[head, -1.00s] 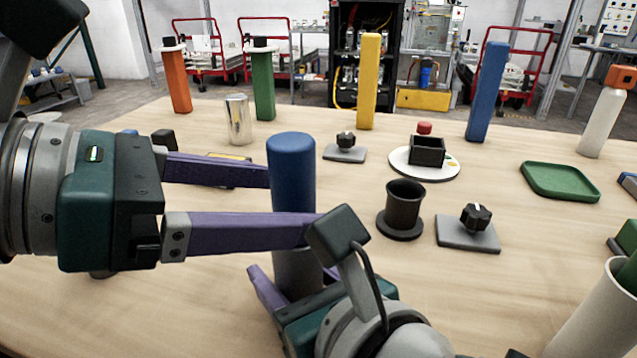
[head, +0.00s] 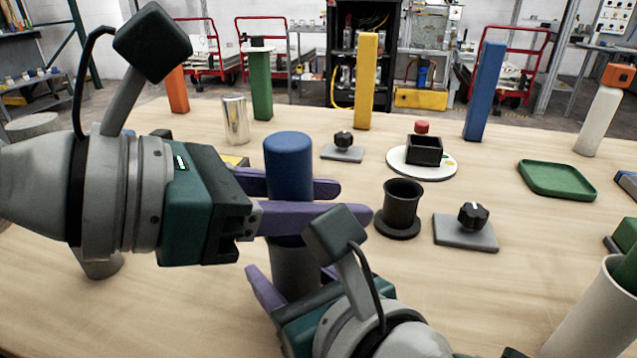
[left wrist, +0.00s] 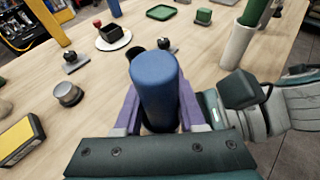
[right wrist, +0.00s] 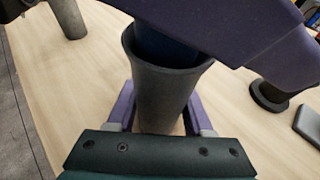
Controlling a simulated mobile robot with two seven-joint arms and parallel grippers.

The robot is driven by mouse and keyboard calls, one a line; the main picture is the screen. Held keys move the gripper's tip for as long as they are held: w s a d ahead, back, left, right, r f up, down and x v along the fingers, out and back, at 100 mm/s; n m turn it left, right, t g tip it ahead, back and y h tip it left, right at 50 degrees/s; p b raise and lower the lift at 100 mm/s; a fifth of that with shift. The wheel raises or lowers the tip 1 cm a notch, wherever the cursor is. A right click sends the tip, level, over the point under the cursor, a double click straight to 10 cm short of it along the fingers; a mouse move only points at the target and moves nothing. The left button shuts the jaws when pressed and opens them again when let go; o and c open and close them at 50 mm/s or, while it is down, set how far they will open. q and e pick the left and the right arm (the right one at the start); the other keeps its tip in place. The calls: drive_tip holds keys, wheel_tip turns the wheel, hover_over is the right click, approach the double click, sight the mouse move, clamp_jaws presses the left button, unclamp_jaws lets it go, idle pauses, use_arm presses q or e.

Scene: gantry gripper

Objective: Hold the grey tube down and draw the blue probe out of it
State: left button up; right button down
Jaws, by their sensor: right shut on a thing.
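The blue probe (head: 289,160) stands upright in the grey tube (head: 293,268), its rounded top well above the tube. My left gripper (head: 340,202) is level with the probe's exposed part, one purple finger on each side; it looks open around it. In the left wrist view the probe (left wrist: 157,85) rises between the fingers and hides most of the tube. My right gripper (head: 297,282) is shut on the grey tube lower down. The right wrist view shows the tube (right wrist: 163,95) between its fingers, with the probe inside its mouth.
A black cup-like holder (head: 402,205) and a black knob on a grey plate (head: 466,230) stand to the right. A green tray (head: 557,180) lies farther right. A white tube (head: 590,310) stands at the front right. A metal cylinder (head: 236,120) stands behind, left.

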use_arm(q)
clamp_jaws()
drive_tip(key=shift+r, duration=1.6)
use_arm(e)
drive_tip(key=shift+f, duration=0.1)
use_arm(q)
drive_tip(key=shift+r, duration=1.5)
drive_tip(key=shift+r, duration=1.45)
